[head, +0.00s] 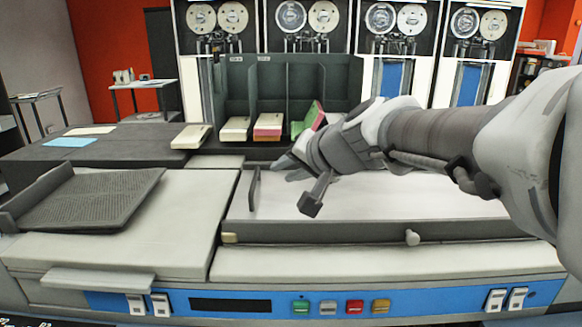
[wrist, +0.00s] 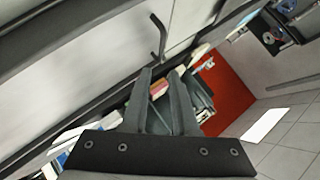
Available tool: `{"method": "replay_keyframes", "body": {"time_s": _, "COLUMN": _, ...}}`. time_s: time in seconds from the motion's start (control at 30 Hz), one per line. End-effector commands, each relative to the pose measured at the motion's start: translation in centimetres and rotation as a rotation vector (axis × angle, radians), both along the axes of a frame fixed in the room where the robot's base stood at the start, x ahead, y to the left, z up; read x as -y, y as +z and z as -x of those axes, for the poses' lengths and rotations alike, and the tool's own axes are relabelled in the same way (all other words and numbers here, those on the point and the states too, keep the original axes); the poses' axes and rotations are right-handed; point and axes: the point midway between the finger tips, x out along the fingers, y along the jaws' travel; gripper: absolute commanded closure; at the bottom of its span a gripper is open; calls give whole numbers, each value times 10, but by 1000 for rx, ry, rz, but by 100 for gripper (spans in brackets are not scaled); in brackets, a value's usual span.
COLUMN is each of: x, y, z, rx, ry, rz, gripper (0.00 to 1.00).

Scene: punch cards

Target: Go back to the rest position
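My gripper (head: 283,168) hangs over the pale flat top of the machine (head: 400,200), pointing left, in front of the card rack. In the wrist view my gripper (wrist: 160,72) has its two fingers apart with nothing between them. The dark green rack (head: 345,80) has upright dividers. A cream card stack (head: 235,125) and a pink-and-cream stack (head: 268,122) lie in its compartments. A green-and-pink stack (head: 312,118) leans tilted at the right compartment, partly hidden by my arm.
A cream card stack (head: 190,136) lies left of the rack. A dark ribbed tray (head: 95,197) stands on the left of the console. A small upright bar (head: 254,188) rises close to my gripper. Blue (head: 70,142) and cream cards lie on the dark table at the back left.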

Motion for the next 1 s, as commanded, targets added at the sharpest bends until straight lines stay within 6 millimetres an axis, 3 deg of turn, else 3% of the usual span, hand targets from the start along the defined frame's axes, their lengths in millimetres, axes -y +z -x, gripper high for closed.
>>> {"method": "replay_keyframes", "body": {"time_s": 0.33, "x": 1, "y": 1, "z": 2, "rx": 0, "ry": 1, "rz": 2, "gripper": 73}}
{"method": "replay_keyframes", "body": {"time_s": 0.47, "x": 6, "y": -4, "z": 15, "rx": -9, "ry": 16, "rz": 44, "gripper": 73}}
{"method": "replay_keyframes", "body": {"time_s": 0.67, "x": 34, "y": -32, "z": 75, "rx": -63, "ry": 72, "rz": 231, "gripper": 73}}
{"method": "replay_keyframes", "body": {"time_s": 1.0, "x": 117, "y": -95, "z": 191, "rx": -225, "ry": 110, "rz": 584, "gripper": 73}}
